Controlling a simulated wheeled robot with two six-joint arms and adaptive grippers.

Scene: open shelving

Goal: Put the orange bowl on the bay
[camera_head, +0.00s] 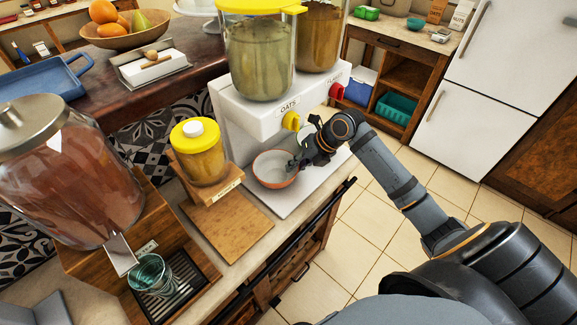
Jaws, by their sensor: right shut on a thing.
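The orange bowl (272,182), orange outside and pale inside, is on or just over the white base plate (291,204) of the cereal dispenser, below the yellow knob on the side marked oats. My right gripper (299,164) comes in from the right and is shut on the bowl's right rim. The fingertips are small and partly hidden against the bowl. The bowl looks empty and about level. I cannot tell whether its underside touches the plate. My left gripper is not in view.
The cereal dispenser (262,118) with two clear hoppers stands over the bowl. A yellow-lidded jar (198,160) on a wooden stand is to the left. Farther left are a large drink dispenser (62,185) and a glass (150,273). A dark rail edges the counter's front.

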